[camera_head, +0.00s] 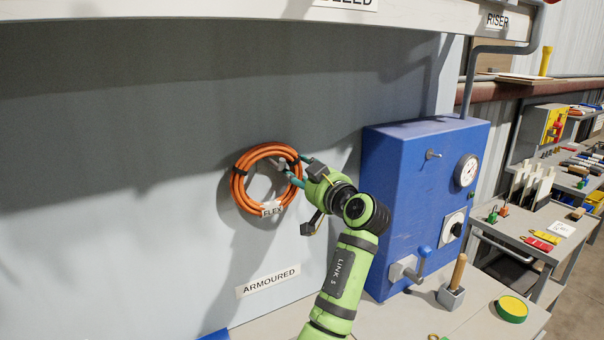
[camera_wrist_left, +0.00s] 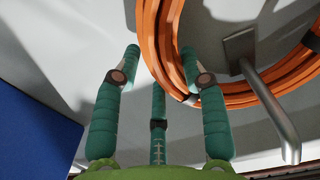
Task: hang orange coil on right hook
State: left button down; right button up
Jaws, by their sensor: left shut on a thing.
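The orange coil (camera_head: 238,186) is a ring of several cable turns with dark ties, upright against the grey-blue wall panel. My left gripper (camera_head: 301,170) is at the coil's right side, its teal fingers shut on the turns. In the left wrist view the coil (camera_wrist_left: 152,40) runs between the fingers of the left gripper (camera_wrist_left: 160,65). A metal hook (camera_wrist_left: 268,90) stands out from a plate inside the ring, and the coil appears to be around it. In the head view the hook is mostly hidden. My right gripper is not in view.
A blue box (camera_head: 407,180) with a gauge and lever stands close right of my arm. A wooden-handled tool (camera_head: 455,280) and yellow-green disc (camera_head: 511,309) are on the bench.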

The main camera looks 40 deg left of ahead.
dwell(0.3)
pick_arm(q)
jog(key=c, duration=0.6)
grip_release()
jog(key=shift+s+d, duration=0.1)
jog(key=shift+d, duration=0.15)
jog(key=v, duration=1.1)
jog(key=shift+s+d+r, duration=0.1)
jog(key=shift+s+d, duration=0.05)
jog(key=shift+d, duration=0.1)
